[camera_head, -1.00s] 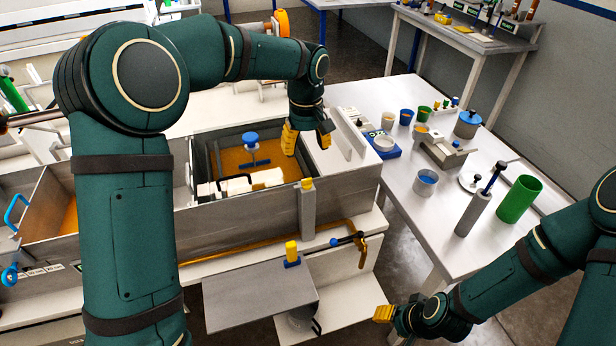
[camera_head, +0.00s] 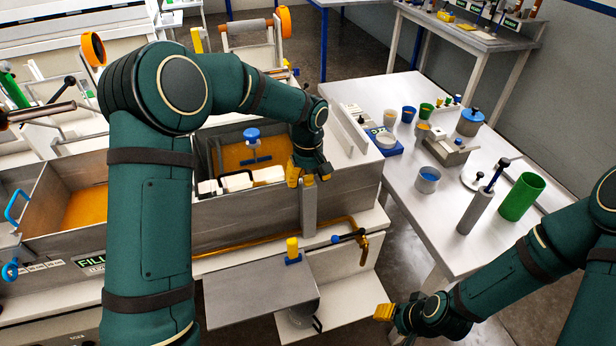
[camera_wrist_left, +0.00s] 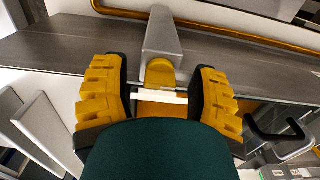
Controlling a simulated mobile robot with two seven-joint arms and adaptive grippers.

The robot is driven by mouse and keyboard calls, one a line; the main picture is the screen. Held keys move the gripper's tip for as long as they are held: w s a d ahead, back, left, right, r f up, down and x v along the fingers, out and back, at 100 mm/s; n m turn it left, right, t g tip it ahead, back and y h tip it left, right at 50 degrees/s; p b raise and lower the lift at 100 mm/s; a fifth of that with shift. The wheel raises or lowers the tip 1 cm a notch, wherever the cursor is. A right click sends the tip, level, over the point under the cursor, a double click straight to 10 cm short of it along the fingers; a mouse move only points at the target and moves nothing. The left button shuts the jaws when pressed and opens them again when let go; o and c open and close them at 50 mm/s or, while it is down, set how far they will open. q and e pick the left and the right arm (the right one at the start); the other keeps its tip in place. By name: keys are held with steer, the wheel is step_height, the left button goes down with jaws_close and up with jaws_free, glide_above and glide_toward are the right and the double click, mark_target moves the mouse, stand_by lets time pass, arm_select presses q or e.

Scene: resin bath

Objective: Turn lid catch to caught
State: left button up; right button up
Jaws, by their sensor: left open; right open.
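The lid catch looks to be the yellow piece (camera_wrist_left: 160,76) on top of a grey post (camera_head: 308,208) at the front wall of the bath. In the left wrist view it lies between the two yellow finger pads, with visible gaps on both sides. My left gripper (camera_head: 308,179) is open and points down over it; in the head view the fingers partly cover the catch. I cannot tell how far the catch is turned. My right gripper (camera_head: 384,312) is low at the front, away from the bath, and its fingers are seen edge-on.
The bath holds orange resin and a blue-handled tool (camera_head: 252,135). A black handle (camera_wrist_left: 282,130) stands close to the left fingers in the wrist view. A brass pipe (camera_head: 270,233) runs along the front. The white side table (camera_head: 430,200) carries several cups and tools.

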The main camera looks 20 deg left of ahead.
arm_select(q)
steer(key=shift+c, duration=0.4)
jaws_close()
steer(key=shift+m, duration=0.3)
steer(key=m, duration=0.3)
steer(key=shift+m, duration=0.3)
steer(key=m, duration=0.4)
steer(key=shift+m+p, duration=0.3)
steer(key=shift+p, duration=0.05)
steer(key=m, duration=0.4)
steer(key=shift+p, duration=0.35)
steer(key=m, duration=0.5)
steer(key=shift+p, duration=0.4)
